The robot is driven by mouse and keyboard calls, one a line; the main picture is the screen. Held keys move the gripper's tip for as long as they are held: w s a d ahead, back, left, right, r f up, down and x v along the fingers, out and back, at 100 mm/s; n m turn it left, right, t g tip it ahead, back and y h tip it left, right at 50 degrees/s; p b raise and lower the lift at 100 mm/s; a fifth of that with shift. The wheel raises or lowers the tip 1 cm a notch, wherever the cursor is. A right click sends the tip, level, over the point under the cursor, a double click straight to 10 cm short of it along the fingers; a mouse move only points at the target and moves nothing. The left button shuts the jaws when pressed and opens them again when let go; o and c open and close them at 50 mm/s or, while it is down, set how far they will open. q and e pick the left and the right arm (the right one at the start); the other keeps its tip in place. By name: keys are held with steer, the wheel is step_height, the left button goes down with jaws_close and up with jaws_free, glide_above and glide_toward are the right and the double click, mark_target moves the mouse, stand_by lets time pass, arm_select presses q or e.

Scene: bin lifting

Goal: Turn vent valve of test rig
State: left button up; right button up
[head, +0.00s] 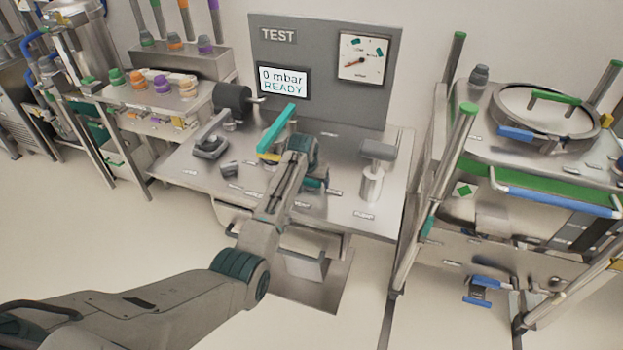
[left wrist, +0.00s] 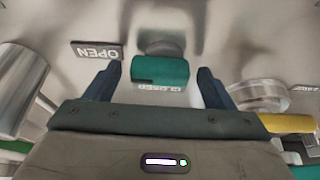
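The vent valve's green handle (left wrist: 160,70) shows in the left wrist view, on a short grey stem. An upside-down CLOSED label is beside it, partly covered, and an OPEN label (left wrist: 97,50) is to its left. My left gripper (left wrist: 158,76) is open, with one dark finger on each side of the handle and visible gaps to both. In the head view, my left gripper (head: 313,180) is over the test rig's table (head: 340,205), near the VENT label (head: 302,205), and my arm hides most of the valve. My right gripper is in neither view.
A long teal lever with a yellow part (head: 277,128) stands close behind my left wrist. A grey-topped post (head: 374,180) is to the right. The display (head: 283,80) reads 0 mbar READY. A cart (head: 540,150) stands farther right.

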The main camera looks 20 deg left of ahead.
arm_select(q)
steer(key=c, duration=0.7)
steer(key=shift+c, duration=0.7)
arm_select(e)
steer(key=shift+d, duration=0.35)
